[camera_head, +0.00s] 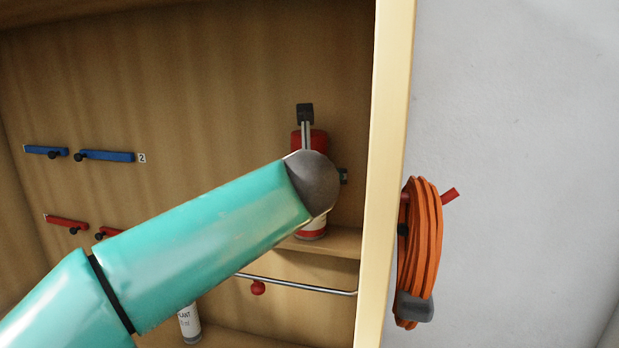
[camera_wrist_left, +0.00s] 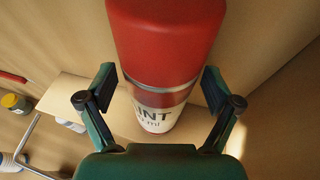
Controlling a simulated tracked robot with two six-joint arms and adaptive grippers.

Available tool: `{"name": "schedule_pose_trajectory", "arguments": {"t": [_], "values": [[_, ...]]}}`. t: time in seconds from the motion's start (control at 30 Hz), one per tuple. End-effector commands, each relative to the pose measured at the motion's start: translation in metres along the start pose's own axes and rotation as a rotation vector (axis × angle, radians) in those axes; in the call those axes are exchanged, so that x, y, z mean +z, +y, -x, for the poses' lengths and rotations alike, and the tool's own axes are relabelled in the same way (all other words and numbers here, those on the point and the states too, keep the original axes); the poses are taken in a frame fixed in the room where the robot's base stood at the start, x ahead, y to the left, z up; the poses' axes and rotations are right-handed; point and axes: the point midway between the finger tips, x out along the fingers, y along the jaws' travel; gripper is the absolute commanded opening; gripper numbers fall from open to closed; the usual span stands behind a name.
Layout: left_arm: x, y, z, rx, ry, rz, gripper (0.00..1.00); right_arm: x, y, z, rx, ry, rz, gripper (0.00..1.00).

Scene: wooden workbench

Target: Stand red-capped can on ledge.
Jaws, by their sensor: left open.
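The red-capped can (camera_head: 312,228) is upright on the wooden ledge (camera_head: 345,240) in the right corner of the cabinet. My left arm hides its middle in the head view. In the left wrist view the can (camera_wrist_left: 165,45) shows its red top and a white label, with its base appearing to rest on the ledge (camera_wrist_left: 75,92). My left gripper (camera_head: 324,145) is open, with one finger on each side of the can. In the left wrist view, gaps show between the fingers (camera_wrist_left: 160,85) and the can. My right gripper is in neither view.
A metal rail (camera_head: 310,286) with a red knob (camera_head: 258,288) runs below the ledge. A white can (camera_head: 190,325) stands lower down. The cabinet's side panel (camera_head: 390,150) is close on the right; an orange coil (camera_head: 420,250) hangs beyond it. Blue tools (camera_head: 108,156) hang at left.

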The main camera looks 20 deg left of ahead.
Motion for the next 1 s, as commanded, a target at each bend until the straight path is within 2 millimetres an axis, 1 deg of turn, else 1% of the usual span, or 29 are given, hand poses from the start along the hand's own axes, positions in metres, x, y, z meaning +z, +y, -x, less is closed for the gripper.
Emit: {"name": "schedule_pose_trajectory", "arguments": {"t": [0.17, 0.4, 0.53, 0.7, 1.0], "values": [[-0.002, -0.001, 0.029, -0.004, -0.003, 0.001, 0.9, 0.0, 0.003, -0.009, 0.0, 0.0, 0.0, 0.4], [-0.001, 0.0, 0.078, -0.004, -0.003, 0.001, 0.9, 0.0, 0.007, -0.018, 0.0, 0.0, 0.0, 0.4], [-0.001, 0.0, 0.098, -0.003, -0.003, 0.001, 0.9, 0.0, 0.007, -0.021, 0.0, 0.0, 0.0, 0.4], [-0.001, 0.0, 0.112, 0.0, -0.001, 0.0, 0.9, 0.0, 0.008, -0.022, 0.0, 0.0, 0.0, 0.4], [0.0, 0.001, 0.114, 0.001, 0.0, 0.0, 0.9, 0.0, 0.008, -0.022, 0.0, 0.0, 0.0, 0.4]]}}
